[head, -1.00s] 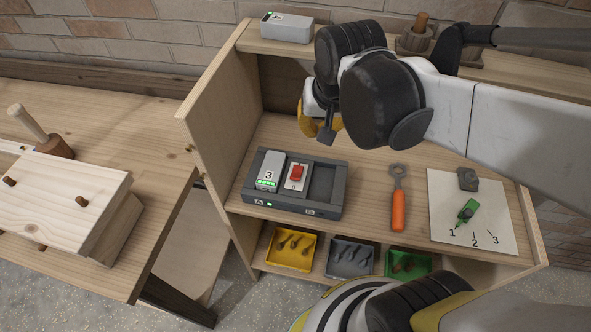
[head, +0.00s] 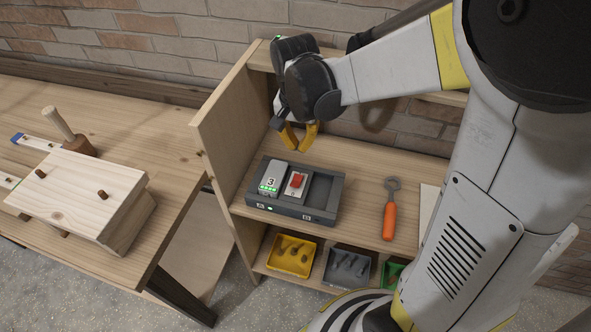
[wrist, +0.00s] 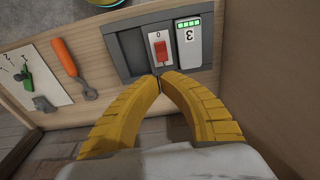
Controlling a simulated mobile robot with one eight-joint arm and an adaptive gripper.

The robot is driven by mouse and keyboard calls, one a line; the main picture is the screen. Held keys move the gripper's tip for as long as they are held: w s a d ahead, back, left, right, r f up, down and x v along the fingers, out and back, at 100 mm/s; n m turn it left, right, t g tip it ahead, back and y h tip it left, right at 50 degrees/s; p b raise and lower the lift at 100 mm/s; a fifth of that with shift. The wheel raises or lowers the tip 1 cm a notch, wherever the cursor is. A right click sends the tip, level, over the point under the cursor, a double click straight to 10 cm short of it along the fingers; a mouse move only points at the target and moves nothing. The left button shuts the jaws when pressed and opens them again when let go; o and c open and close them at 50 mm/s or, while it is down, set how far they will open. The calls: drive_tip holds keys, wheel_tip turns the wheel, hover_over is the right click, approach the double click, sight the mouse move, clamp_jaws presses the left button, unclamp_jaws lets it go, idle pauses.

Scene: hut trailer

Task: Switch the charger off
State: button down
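The charger (head: 325,208) is a dark grey box on the middle shelf. A light grey battery marked 3 (head: 271,178) sits in its left bay, with green lights lit. Beside it is a white plate with a red rocker switch (head: 296,180), marked 0 at its near end; which way it is tipped is hard to tell. The right bay is empty. My gripper (head: 298,148) has yellow fingers and hangs above and behind the charger. In the wrist view its tips (wrist: 160,76) meet, empty, just short of the charger's edge, in line with the red switch (wrist: 160,48).
An orange-handled wrench (head: 390,210) lies right of the charger. The shelf's tall left side panel (head: 228,130) stands close to my gripper. Yellow (head: 291,256) and grey (head: 350,265) bins sit below. A workbench with a wooden block (head: 80,195) is at left.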

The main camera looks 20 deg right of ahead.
drive_tip(key=b, duration=0.3)
hover_over(296, 187)
drive_tip(key=w+d, duration=0.2)
wheel_tip(296, 187, down, 10)
drive_tip(key=shift+w+a+f, duration=0.15)
drive_tip(key=shift+f, duration=0.05)
drive_tip(key=shift+s+a+f+b, duration=0.2)
drive_tip(key=shift+f+b, duration=0.1)
drive_tip(key=shift+f, duration=0.25)
drive_tip(key=shift+s+a+f+b, duration=0.1)
drive_tip(key=shift+s+f+b, duration=0.15)
drive_tip(key=shift+f, duration=0.25)
drive_tip(key=shift+s+a+f, duration=0.15)
drive_tip(key=shift+s+f, duration=0.05)
drive_tip(key=shift+f, duration=0.35)
drive_tip(key=shift+f+b, duration=0.1)
drive_tip(key=shift+b, duration=0.2)
drive_tip(key=shift+s+a+f+t+h+b, duration=0.25)
drive_tip(key=shift+f+t+b, duration=0.15)
drive_tip(key=shift+b, duration=0.2)
drive_tip(key=shift+s+a+f+t+h+b, duration=0.1)
drive_tip(key=shift+s+f+t+h+b, duration=0.15)
drive_tip(key=shift+f+t+b, duration=0.25)
drive_tip(key=shift+s+a+r+h+b, duration=0.15)
drive_tip(key=shift+h+b, duration=0.15)
drive_tip(key=shift+b, duration=0.2)
drive_tip(key=shift+r, duration=0.2)
